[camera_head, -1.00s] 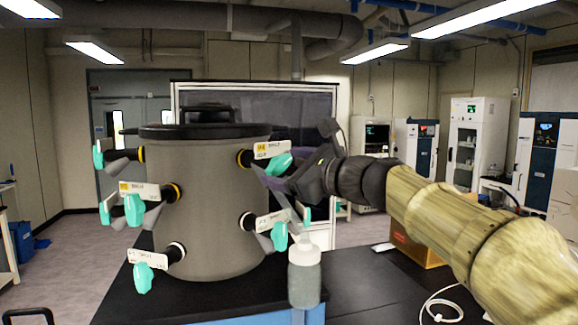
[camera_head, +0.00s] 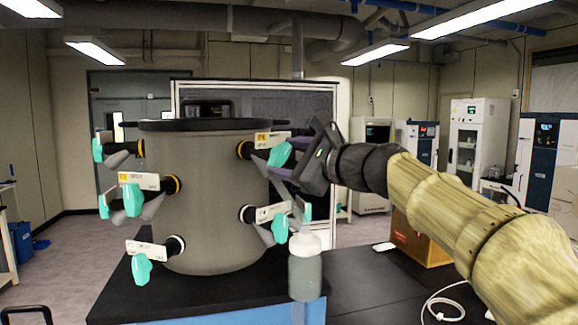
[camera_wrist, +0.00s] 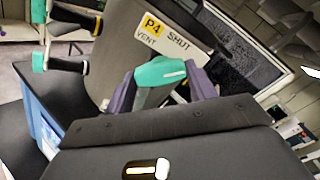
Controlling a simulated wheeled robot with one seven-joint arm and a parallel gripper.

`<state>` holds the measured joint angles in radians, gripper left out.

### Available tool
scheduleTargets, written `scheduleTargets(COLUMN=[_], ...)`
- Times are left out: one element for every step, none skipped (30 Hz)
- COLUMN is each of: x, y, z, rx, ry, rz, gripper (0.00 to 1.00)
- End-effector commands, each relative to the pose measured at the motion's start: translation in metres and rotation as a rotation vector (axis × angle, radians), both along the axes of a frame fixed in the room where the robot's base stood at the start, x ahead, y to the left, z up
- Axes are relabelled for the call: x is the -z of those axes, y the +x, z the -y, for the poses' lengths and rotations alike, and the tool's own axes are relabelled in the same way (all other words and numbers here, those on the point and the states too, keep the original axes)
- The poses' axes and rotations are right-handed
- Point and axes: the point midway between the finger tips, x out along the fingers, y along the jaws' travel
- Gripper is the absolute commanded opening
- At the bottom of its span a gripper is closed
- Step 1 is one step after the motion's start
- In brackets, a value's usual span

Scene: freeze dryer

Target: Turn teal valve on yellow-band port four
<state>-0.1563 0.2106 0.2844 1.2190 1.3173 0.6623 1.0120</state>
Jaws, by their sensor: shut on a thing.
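The grey drum (camera_head: 208,215) stands on a dark bench with several teal-handled ports around it. The upper right port has a yellow band and a teal valve (camera_head: 280,154). In the wrist view its tag (camera_wrist: 165,30) reads P4, VENT, SHUT. My gripper (camera_head: 284,170) reaches it from the right. In the wrist view the purple fingers of my gripper (camera_wrist: 163,88) are on either side of the teal valve handle (camera_wrist: 165,72) and shut on it. The arm partly covers the scene behind the port.
Another teal valve (camera_head: 280,228) sits just below on the right side. A yellow-banded port (camera_head: 174,184) is on the drum's left. A clear bottle (camera_head: 305,270) stands at the bench's front right. A cardboard box (camera_head: 415,242) is behind my arm.

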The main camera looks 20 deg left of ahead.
Motion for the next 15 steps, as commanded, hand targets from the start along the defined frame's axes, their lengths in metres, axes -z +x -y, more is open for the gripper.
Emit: scheduleTargets(x=[0.0034, 0.0034, 0.0037, 0.0037, 0.0036, 0.0037, 0.0035, 0.0034, 0.0035, 0.0032, 0.0035, 0.0035, 0.0034, 0.0037, 0.0034], y=[0.0007, 0.0009, 0.0009, 0.0009, 0.0008, 0.0007, 0.0007, 0.0007, 0.0008, 0.0009, 0.001, 0.0012, 0.0012, 0.0014, 0.0014], z=[0.0009, 0.0009, 0.001, 0.0009, 0.0008, 0.0007, 0.0007, 0.0007, 0.0008, 0.0009, 0.0009, 0.0009, 0.0008, 0.0007, 0.0007], rx=[0.002, 0.002, 0.002, 0.002, 0.002, 0.001, 0.001, 0.001, 0.001, 0.001, 0.002, 0.002, 0.001, 0.001, 0.001], ry=[-0.019, -0.031, -0.049, -0.062, -0.076, -0.093, -0.108, -0.121, -0.141, -0.153, -0.167, -0.185, -0.198, -0.213, -0.229], rz=[0.039, 0.063, 0.095, 0.119, 0.145, 0.178, 0.204, 0.228, 0.263, 0.288, 0.312, 0.346, 0.371, 0.395, 0.429], gripper=[0.33, 0.33, 0.33, 0.33, 0.33, 0.33, 0.33, 0.33, 0.33, 0.33, 0.33, 0.33, 0.33, 0.33, 0.33])
